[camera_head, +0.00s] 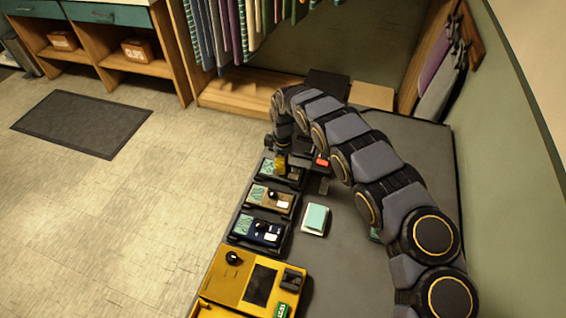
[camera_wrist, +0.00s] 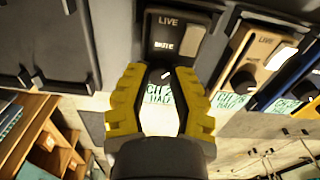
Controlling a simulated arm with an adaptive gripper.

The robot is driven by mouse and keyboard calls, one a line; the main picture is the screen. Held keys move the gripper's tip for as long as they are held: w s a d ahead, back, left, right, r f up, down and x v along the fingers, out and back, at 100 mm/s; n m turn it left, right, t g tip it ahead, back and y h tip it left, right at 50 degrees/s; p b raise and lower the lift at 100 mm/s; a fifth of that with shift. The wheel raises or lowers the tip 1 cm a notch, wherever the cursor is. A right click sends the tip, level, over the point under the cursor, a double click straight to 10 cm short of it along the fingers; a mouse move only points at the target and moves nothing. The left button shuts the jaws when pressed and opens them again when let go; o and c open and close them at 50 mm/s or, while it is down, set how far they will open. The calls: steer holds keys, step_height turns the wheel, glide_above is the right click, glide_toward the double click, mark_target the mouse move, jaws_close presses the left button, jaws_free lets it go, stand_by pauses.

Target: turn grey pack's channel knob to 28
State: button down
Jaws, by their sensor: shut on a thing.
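The grey pack (camera_head: 293,177) is the farthest of a row of packs in the head view, partly hidden under my arm. In the wrist view its dark face (camera_wrist: 165,32) shows the words LIVE and MUTE and a pale slide switch (camera_wrist: 191,40). Its dark channel knob (camera_wrist: 157,76) with a light pointer mark sits between my yellow fingertips. My gripper (camera_wrist: 160,75) is shut on this knob; it also shows over the pack in the head view (camera_head: 281,163). A green and white label lies behind the fingers; its channel number is not clearly readable.
A tan pack (camera_head: 282,201) and a navy pack (camera_head: 268,233) stand in the same row, close by. A yellow case (camera_head: 226,275) is at the front. A mint-topped block (camera_head: 315,218) lies right of the row on the grey surface (camera_head: 335,265). Cloths hang at the back.

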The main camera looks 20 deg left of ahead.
steer(key=m, duration=0.3)
steer(key=shift+f, duration=0.1)
steer(key=shift+s+m, duration=0.1)
steer(key=shift+m, duration=2)
steer(key=shift+f, duration=0.1)
steer(key=c, duration=0.8)
jaws_free()
steer(key=shift+r, duration=0.2)
